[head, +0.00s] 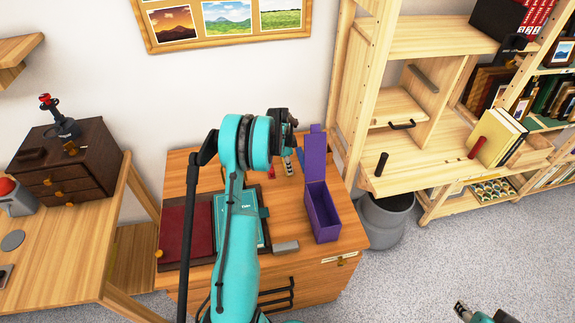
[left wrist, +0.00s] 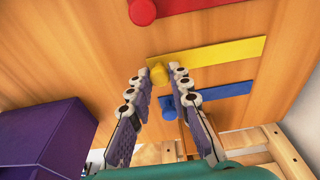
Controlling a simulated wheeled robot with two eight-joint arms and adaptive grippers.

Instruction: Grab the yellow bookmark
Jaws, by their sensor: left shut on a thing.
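The yellow bookmark (left wrist: 212,60) lies on the wooden surface in the left wrist view, its yellow knob at its left end. My left gripper (left wrist: 160,72) has its two fingertips on either side of that knob and is shut on it. A red bookmark (left wrist: 165,10) and a blue bookmark (left wrist: 212,93) lie on either side of the yellow one. In the head view my left gripper (head: 287,167) is over the back of the wooden cabinet, and the bookmarks are mostly hidden there. My right gripper (head: 462,309) is at the bottom edge, its jaws unclear.
An open purple box (head: 322,220) stands right of my left gripper; it also shows in the left wrist view (left wrist: 45,135). A dark red book (head: 185,230), a teal book (head: 240,225) and a grey block (head: 286,247) lie on the cabinet. Wooden shelves (head: 420,45) stand at the right.

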